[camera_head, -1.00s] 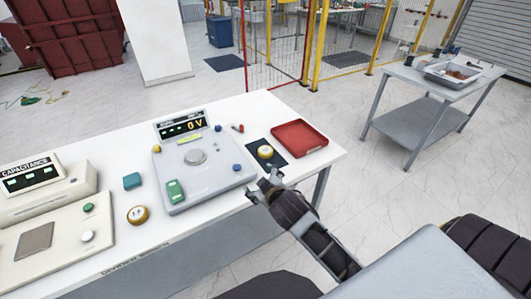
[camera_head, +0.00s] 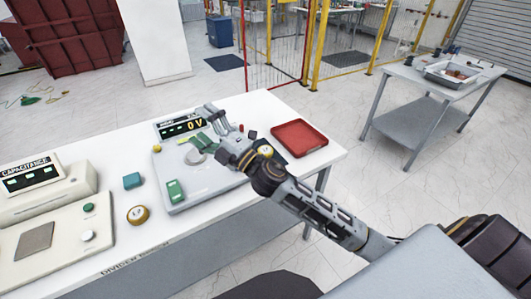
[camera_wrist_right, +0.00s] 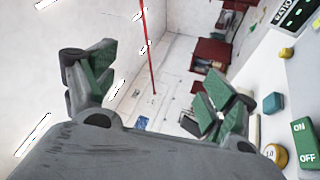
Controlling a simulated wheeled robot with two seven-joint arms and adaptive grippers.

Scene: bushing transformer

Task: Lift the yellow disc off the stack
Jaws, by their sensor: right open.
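My left gripper is out of view.
A grey cart (camera_head: 425,85) stands apart at the right.

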